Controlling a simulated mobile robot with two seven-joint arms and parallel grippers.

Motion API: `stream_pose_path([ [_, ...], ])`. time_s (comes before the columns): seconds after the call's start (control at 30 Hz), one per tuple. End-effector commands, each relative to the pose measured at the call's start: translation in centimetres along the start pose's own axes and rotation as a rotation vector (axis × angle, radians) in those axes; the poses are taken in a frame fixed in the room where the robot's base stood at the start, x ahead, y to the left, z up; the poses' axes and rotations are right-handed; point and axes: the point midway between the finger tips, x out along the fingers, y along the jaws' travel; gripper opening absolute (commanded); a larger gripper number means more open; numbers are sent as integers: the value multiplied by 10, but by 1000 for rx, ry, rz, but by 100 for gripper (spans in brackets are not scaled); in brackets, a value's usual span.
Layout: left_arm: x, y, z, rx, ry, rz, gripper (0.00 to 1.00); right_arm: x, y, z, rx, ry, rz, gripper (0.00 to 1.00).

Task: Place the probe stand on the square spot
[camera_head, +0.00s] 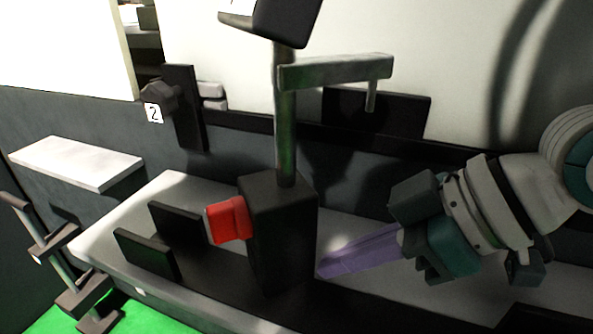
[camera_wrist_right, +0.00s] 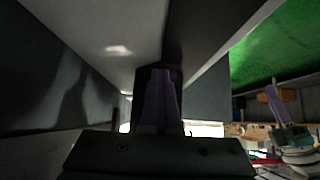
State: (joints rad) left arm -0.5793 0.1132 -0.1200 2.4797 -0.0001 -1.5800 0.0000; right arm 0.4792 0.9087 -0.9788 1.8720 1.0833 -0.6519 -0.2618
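The probe stand appears to be the dark upright block (camera_head: 281,235) with a grey pole, a side arm (camera_head: 335,71) with a short downward pin, and a red part (camera_head: 229,220) on its left side. It stands upright on the machine's ledge. My right gripper (camera_head: 321,271) comes in from the right; its purple fingertips are at the block's lower right side, and I cannot tell whether they touch. In the right wrist view its fingers (camera_wrist_right: 162,100) look closed together with nothing between them. My left gripper (camera_wrist_right: 274,100) shows small at that view's right edge. I cannot make out the square spot.
Two dark upright plates (camera_head: 147,254) stand left of the block. A pale-topped ledge (camera_head: 75,163) is at the far left, with a rod-and-clamp fixture (camera_head: 60,262) below it. A dark bracket (camera_head: 184,108) and a wall (camera_head: 430,70) are behind.

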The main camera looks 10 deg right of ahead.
Motion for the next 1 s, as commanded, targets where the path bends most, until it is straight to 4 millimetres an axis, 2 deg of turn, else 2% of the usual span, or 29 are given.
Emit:
stream_pose_path([
  [0.37,0,0,0,2,0,-1,0,0,0,-1,0,2,0,0],
  [0.4,0,-1,0,3,0,-2,0,-1,2,-7,-4,19,4,0],
  [0.7,-1,-3,0,9,-1,-7,0,-2,1,-5,-2,9,2,0],
  [0.87,-6,-3,-1,10,-2,-8,0,-10,1,-11,-1,5,1,0],
  [1.0,-13,-3,-4,10,-2,-8,0,-23,1,-25,-3,5,2,0],
])
